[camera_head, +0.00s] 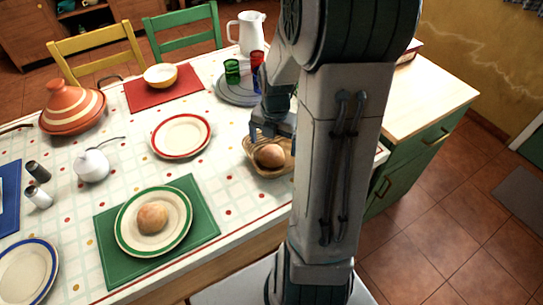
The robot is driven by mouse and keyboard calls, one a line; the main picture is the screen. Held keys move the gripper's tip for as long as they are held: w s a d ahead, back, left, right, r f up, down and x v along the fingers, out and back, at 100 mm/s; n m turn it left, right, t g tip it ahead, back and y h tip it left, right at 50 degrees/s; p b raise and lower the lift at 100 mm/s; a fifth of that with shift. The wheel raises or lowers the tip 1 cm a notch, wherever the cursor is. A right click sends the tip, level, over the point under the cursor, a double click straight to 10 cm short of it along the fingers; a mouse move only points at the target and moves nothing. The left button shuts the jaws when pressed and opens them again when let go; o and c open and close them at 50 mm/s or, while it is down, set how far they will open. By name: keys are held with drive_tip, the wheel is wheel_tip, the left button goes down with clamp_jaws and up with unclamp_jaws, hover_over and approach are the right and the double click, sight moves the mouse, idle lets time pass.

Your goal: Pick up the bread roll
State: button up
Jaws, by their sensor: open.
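A round brown bread roll (271,155) sits in a tan woven basket (286,169) near the front edge of the table. A second similar round roll (152,218) lies on a green-rimmed plate (127,232) on a green placemat at the front. My gripper (270,134) is at the back edge of the basket, just above and behind the roll there. It is open and empty. My arm hides the right part of the basket, and I cannot tell whether the fingers touch the roll.
A red-rimmed plate (181,151) stands left of the basket. Behind are a grey tray (228,97) with green, red and blue glasses, and a white pitcher (247,33). A striped tagine (72,124) and white teapot (92,166) stand left. A wooden-topped green cabinet (440,85) is right.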

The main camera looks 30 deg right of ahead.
sight(272, 150)
drive_tip(key=f, duration=0.5)
drive_tip(key=shift+w+f+b, duration=0.3)
drive_tip(key=shift+w, duration=0.05)
drive_tip(key=c, duration=1.1)
